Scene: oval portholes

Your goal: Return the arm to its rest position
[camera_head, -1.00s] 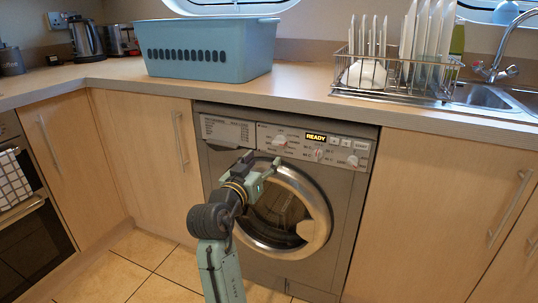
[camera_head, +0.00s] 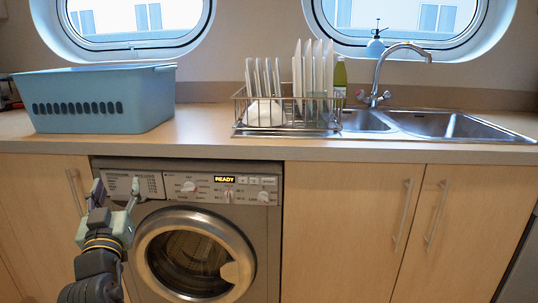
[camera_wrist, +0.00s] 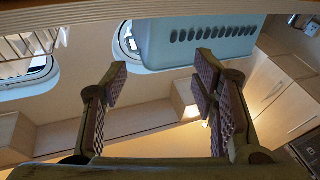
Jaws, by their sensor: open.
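My gripper (camera_head: 116,190) is open and empty in the head view, at the lower left in front of the washing machine's upper left corner. Its two fingers (camera_wrist: 160,95) stand wide apart in the wrist view with nothing between them. My arm comes up from the bottom left edge of the head view. The washing machine (camera_head: 268,215) stands under the counter, its round door (camera_head: 153,262) shut and its display reading READY.
A blue basket (camera_head: 100,118) stands on the counter (camera_head: 200,135) at the left. A dish rack (camera_head: 285,125) with plates and a sink (camera_head: 435,124) are to the right. Wooden cupboard doors (camera_head: 365,210) flank the machine. Counter between basket and rack is clear.

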